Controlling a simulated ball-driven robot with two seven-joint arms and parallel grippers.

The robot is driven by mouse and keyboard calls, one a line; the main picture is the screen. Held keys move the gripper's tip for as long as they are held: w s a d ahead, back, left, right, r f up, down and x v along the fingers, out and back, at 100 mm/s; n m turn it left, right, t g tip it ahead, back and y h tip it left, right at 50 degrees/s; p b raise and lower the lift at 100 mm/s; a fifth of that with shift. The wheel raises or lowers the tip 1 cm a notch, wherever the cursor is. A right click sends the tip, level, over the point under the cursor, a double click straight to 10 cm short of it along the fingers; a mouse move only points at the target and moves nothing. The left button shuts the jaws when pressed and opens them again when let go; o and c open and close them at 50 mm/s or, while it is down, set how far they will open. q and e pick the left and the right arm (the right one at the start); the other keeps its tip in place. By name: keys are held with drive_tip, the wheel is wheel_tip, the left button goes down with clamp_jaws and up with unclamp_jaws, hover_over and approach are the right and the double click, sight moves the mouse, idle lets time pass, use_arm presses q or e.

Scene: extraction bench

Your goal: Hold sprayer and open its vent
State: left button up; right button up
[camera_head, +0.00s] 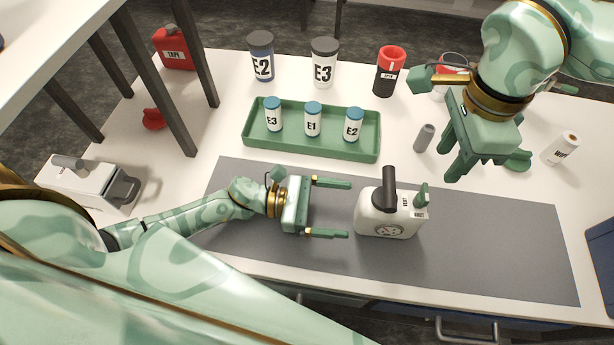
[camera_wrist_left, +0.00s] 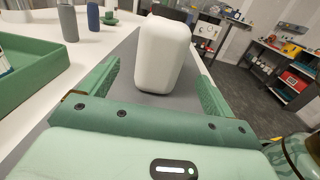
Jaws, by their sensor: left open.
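In the left wrist view the white tank (camera_wrist_left: 162,55) stands ahead between the open fingers (camera_wrist_left: 155,85), not gripped. My right gripper (camera_head: 468,172) hangs fingers down, up and right of the sprayer; its finger gap is unclear.
A green tray (camera_head: 340,150) with small blue-capped bottles lies behind the mat (camera_head: 490,245). A grey cylinder (camera_head: 424,138) stands behind the sprayer. Larger jars (camera_head: 323,62) and a red-and-black container (camera_head: 389,72) are at the back. The mat right of the sprayer is clear.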

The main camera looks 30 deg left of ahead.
sight(373, 212)
use_arm(q)
drive_tip(key=x, duration=0.7)
drive_tip(key=shift+w+d, duration=0.15)
drive_tip(key=shift+d, duration=0.15)
drive_tip(key=c, duration=1.3)
